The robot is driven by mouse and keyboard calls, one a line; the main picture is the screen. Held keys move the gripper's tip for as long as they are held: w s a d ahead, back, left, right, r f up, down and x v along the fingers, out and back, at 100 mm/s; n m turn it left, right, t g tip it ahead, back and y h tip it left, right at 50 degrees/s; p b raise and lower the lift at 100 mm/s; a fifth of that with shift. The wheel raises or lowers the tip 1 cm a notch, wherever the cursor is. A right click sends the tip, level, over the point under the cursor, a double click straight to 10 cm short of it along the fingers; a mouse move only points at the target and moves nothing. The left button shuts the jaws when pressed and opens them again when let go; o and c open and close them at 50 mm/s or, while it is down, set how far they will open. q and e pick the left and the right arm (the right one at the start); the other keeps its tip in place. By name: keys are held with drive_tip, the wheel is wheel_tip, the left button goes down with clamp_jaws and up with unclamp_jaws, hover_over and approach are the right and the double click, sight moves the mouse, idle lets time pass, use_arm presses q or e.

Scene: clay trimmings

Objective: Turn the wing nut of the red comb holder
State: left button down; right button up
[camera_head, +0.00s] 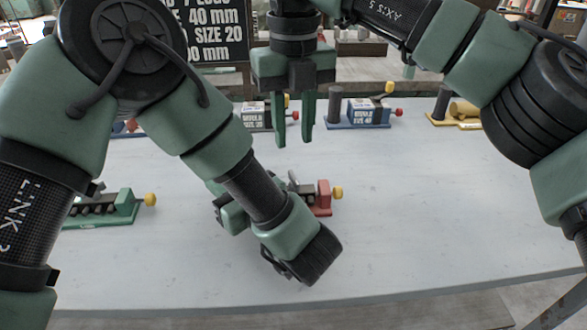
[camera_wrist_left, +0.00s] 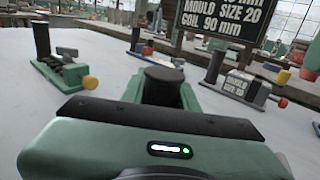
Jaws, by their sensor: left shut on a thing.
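The red comb holder (camera_head: 324,200) stands on the grey table, with a yellow knob at its right end and a black toothed part beside it. My left forearm hides its left side. A small grey upright piece (camera_head: 293,180), which looks like the wing nut, shows just above that forearm. My left gripper (camera_head: 232,212) is low at the holder's left end, largely covered by my arm. In the left wrist view, a black round post top (camera_wrist_left: 163,76) sits between its green jaws, shut on it. My right gripper (camera_head: 294,138) points down, open and empty, above and behind the holder.
A green holder (camera_head: 120,210) stands at the left, also in the left wrist view (camera_wrist_left: 65,75). A blue holder (camera_head: 368,112), a grey one (camera_head: 253,115) and a yellow one (camera_head: 462,112) line the back. The table's right and front areas are clear.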

sight(294, 176)
wheel_tip(294, 176, down, 9)
drive_tip(key=shift+r, duration=0.15)
clamp_jaws()
